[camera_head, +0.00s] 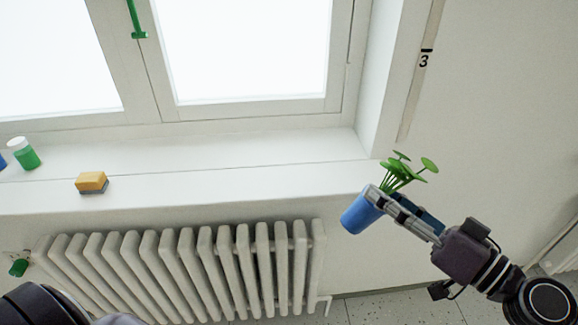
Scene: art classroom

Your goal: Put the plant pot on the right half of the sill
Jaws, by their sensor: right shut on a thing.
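The plant pot (357,216) is blue with a green plant (400,172) in it. My right gripper (376,198) is shut on the pot and holds it tilted in the air, just beyond the right front corner of the sill. The white sill (270,176) runs below the window, and its right half is bare. The pot is apart from the sill's top surface. Only a dark part of my left arm shows at the bottom left; its gripper is out of view.
A blue thing (2,162) is cut off at the left edge. A white radiator (190,265) is below the sill. The window reveal bounds the sill's right end.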

